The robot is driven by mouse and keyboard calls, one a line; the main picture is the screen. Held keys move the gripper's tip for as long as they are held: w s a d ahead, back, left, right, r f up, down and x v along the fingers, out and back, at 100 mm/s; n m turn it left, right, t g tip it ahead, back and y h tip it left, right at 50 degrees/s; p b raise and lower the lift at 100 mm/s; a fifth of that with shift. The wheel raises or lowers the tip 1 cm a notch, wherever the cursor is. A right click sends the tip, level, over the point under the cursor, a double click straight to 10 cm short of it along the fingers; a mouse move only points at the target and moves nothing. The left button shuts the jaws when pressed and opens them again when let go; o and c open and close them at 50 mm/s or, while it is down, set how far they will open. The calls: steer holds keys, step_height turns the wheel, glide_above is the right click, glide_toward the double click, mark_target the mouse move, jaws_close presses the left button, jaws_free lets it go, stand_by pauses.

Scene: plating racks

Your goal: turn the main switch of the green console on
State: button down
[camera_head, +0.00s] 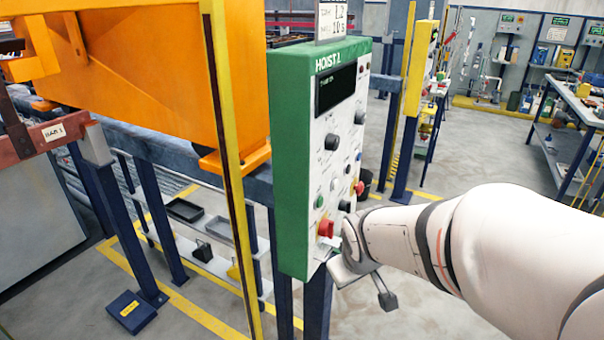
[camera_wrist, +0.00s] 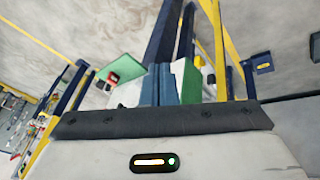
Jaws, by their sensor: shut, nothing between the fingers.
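The green console (camera_head: 291,150), marked HOIST 1, stands upright in the middle of the head view. Its white front has a dark display with a small line of text, several knobs and small lamps. A red rotary switch (camera_head: 326,228) sits low on the front; I take it as the main switch, and its setting cannot be told. My gripper (camera_head: 350,262) is close to the console's lower front, just right of and below the red switch; contact cannot be told. In the wrist view my gripper's fingers (camera_wrist: 160,86) are together with nothing between them.
A yellow post (camera_head: 226,150) and an orange hoist body (camera_head: 130,75) stand left of the console. Low shelves with dark trays (camera_head: 185,209) are behind. Open floor is at the right, before a workbench (camera_head: 575,105).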

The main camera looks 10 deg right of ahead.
steer(key=w+a+r+n+t+y+p, duration=0.1)
steer(key=w+a+r+n+t+p, duration=0.15)
steer(key=w+r+n+p, duration=0.4)
steer(key=m+b, duration=0.1)
steer(key=b, duration=0.3)
glide_toward(328, 230)
steer(key=f, duration=0.1)
steer(key=a+f, duration=0.1)
steer(key=w+f, duration=0.1)
steer(key=f, duration=0.1)
steer(key=shift+w+a, duration=0.1)
steer(key=shift+a, duration=0.05)
steer(key=shift+w+d+p, duration=0.45)
steer(key=shift+w+p, duration=0.1)
steer(key=shift+p, duration=0.1)
steer(key=shift+w+d+f, duration=0.15)
steer(key=shift+w+d, duration=0.05)
steer(key=shift+w, duration=0.1)
